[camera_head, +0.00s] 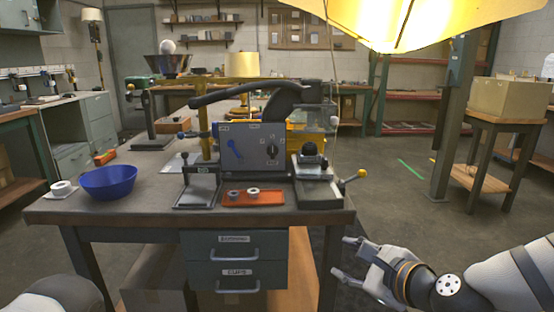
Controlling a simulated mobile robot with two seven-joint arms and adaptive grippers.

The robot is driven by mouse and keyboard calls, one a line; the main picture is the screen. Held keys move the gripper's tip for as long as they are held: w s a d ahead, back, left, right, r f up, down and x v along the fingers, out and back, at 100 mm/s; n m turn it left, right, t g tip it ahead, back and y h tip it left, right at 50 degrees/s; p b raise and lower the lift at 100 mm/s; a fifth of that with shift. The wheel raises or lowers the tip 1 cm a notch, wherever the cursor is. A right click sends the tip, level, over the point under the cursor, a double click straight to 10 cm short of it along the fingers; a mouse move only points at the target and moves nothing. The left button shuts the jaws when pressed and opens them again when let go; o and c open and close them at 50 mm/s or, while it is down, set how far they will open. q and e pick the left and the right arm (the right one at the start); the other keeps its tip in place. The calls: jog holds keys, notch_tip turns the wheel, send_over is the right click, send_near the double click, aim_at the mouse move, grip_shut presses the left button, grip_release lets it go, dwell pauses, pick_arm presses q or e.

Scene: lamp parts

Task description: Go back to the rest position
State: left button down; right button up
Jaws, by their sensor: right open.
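My right gripper (341,257) is at the lower right, in front of and below the right end of the workbench (130,210). Its two fingers point left and stand apart, with nothing between them. It does not appear to touch the bench. My left arm (58,296) shows only as a rounded white part in the bottom left corner. The left gripper is outside the picture.
On the bench are a blue bowl (108,181), a white roll (61,188), a grey machine (252,148) and an orange tray (253,197) holding small rings. A yellow lamp shade (405,20) hangs overhead. A box (510,98) stands at right. Floor between is open.

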jog(key=s+f+n+g+h+p, duration=0.1)
jog(key=s+f+n+g, duration=0.4)
jog(key=s+f, duration=0.65)
jog(key=s+f+n+g+h+p, duration=0.1)
jog(key=s+f+n+g, duration=0.5)
jog(key=s, duration=0.9)
pick_arm(q)
jog(key=shift+t, duration=0.7)
jog(key=w+r, duration=0.2)
jog(key=r, duration=0.1)
jog(key=shift+w+d+r+p, duration=0.1)
jog(key=shift+w+r+p, duration=0.2)
jog(key=shift+w, duration=0.1)
pick_arm(e)
jog(key=s+d+f+n+g+h, duration=0.1)
jog(key=s+d+n, duration=0.3)
jog(key=s, duration=0.7)
jog(key=s+d+f+n+g+h, duration=0.2)
jog(key=s+d+f+n, duration=0.1)
jog(key=s+n, duration=0.4)
jog(key=s+d, duration=0.1)
jog(key=s, duration=0.2)
jog(key=shift+s+d+f, duration=0.15)
jog(key=shift+s, duration=0.2)
